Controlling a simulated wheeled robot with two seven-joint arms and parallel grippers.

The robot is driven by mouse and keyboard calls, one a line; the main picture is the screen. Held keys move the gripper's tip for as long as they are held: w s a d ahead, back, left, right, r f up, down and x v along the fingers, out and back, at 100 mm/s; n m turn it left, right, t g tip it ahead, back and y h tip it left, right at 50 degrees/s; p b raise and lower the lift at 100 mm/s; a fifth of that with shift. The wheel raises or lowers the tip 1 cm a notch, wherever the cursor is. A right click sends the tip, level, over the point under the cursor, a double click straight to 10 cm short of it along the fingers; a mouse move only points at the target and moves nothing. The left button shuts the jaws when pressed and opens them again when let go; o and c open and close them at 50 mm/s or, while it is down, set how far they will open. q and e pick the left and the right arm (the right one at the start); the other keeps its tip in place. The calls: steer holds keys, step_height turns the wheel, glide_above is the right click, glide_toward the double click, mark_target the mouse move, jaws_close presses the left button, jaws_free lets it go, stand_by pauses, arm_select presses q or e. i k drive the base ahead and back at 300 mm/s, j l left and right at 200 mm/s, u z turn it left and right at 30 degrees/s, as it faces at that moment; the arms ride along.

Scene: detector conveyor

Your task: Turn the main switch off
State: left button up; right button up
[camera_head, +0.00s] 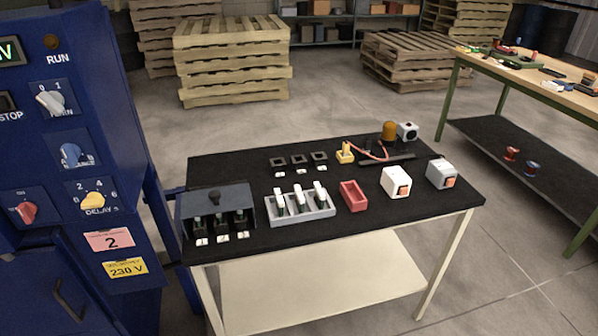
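A blue control cabinet (115,160) stands at the left edge of the head view. Its upper plate carries a white rotary knob (50,101) under the marks 0 and 1. The label below that knob is partly covered and I cannot read it surely. The knob's handle looks slanted, its upper end to the left, nearer the 0. Below it are a blue knob (71,154), a yellow delay knob (93,200) and a red knob (24,212). I cannot tell which setting the red knob points to. Neither of my grippers is in view.
A black-topped table (330,235) beside the cabinet holds a grey box (240,196), a grey tray (327,212), a red tray (353,197) and two white boxes with orange buttons (393,179). Pallets (232,60) and a green-legged workbench (515,82) stand behind. Floor is free between them.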

mark_target(27, 211)
steer(key=j+u, duration=0.1)
steer(key=u, duration=0.9)
steer(key=i+u, duration=0.1)
steer(key=u, duration=0.4)
